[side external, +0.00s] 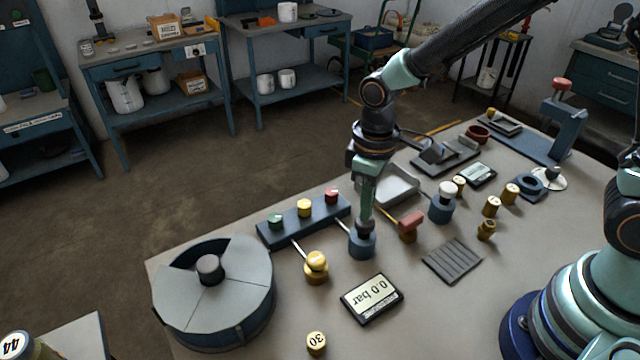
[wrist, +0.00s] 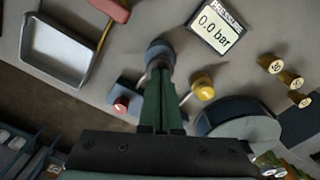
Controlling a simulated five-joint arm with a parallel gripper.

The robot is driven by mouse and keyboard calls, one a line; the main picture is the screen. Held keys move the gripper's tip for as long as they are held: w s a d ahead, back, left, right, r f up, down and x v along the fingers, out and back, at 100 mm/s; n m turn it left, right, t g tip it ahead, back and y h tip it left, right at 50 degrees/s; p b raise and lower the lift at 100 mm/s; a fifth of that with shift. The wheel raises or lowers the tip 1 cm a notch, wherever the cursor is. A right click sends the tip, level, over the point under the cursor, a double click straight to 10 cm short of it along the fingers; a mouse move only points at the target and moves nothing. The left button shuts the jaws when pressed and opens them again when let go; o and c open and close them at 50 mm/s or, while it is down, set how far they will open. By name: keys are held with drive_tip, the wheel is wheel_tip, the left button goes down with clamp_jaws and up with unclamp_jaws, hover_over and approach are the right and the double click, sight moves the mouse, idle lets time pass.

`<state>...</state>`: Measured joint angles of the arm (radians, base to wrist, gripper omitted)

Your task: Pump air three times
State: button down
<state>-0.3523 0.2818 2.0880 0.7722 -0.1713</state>
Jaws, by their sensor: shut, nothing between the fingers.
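A short blue cylinder (side external: 362,245), which may be the air pump, stands on the grey bench between the button strip and the red-headed mallet. It also shows in the wrist view (wrist: 160,48). My gripper (side external: 365,222) is shut and empty, pointing down onto the cylinder's top. In the wrist view the green fingertips (wrist: 160,70) overlap its near side and hide part of its top. I cannot tell whether they touch or how far any plunger is down. The pressure display (side external: 372,297) in front reads 0.0 bar; it also shows in the wrist view (wrist: 216,26).
A strip (side external: 304,220) with green, yellow and red buttons lies behind left. A yellow knob (side external: 316,265) and a round drum (side external: 213,295) stand left. The mallet (side external: 410,225), a tray (side external: 390,187), a white-topped blue cylinder (side external: 441,207) and brass weights (side external: 491,205) are right.

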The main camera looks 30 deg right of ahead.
drive_tip(key=shift+f, duration=1.3)
drive_tip(key=shift+r, duration=2.9)
wheel_tip(320, 180, up, 4)
drive_tip(key=shift+f, duration=3.05)
drive_tip(key=shift+f, duration=0.25)
